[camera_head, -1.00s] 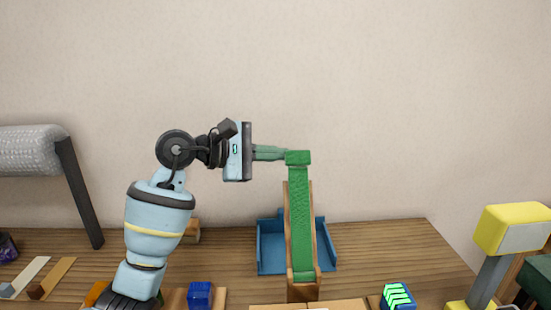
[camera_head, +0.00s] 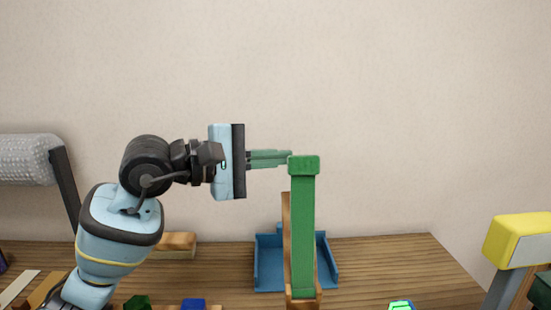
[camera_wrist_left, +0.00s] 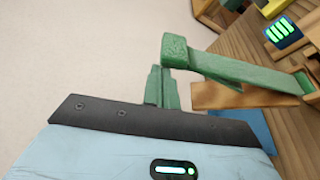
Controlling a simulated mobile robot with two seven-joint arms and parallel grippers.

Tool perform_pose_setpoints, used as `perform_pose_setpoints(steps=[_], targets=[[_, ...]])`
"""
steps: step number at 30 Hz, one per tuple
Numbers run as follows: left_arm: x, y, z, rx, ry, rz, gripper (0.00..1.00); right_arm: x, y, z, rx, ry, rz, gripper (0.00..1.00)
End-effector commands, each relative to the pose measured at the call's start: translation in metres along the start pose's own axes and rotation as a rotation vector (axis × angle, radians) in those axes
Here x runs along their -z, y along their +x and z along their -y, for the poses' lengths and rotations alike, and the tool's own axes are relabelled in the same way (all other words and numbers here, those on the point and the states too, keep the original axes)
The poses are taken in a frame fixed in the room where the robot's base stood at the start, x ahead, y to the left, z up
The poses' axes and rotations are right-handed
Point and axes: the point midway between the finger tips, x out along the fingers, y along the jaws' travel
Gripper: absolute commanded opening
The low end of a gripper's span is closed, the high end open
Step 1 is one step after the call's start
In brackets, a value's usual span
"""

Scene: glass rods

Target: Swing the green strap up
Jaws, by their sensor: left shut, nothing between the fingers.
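The green strap (camera_head: 303,232) is a long bar with a thicker block at its top end. In the head view it rises from a brown wooden base (camera_head: 302,303) near the front of the table. My left gripper (camera_head: 289,157) points right with its green fingers shut and empty. The fingertips are beside the left of the strap's top block; I cannot tell whether they touch it. In the left wrist view the strap (camera_wrist_left: 235,70) runs to the right from its block, and the shut fingers (camera_wrist_left: 157,70) lie just left of the block. My right gripper is not in view.
A blue open tray (camera_head: 268,268) stands behind the strap on the wooden table (camera_head: 400,265). A yellow-headed post (camera_head: 516,240) is at the right. A grey roll (camera_head: 28,159) on a dark stand is at the left. The wall behind is bare.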

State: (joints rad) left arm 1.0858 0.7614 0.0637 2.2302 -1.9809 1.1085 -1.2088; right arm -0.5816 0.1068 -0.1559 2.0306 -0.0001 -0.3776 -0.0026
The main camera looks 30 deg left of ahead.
Motion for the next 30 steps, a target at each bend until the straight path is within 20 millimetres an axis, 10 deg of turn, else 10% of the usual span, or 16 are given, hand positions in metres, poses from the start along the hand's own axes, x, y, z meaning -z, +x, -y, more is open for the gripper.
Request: perform_pose_setpoints(steps=[18, 30], targets=[[0.001, -0.070, 0.002, 0.002, 0.000, -0.002, 0.00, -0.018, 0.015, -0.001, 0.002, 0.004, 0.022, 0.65], [0.000, -0.077, 0.000, 0.001, 0.001, 0.000, 0.00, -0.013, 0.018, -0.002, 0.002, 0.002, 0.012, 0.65]])
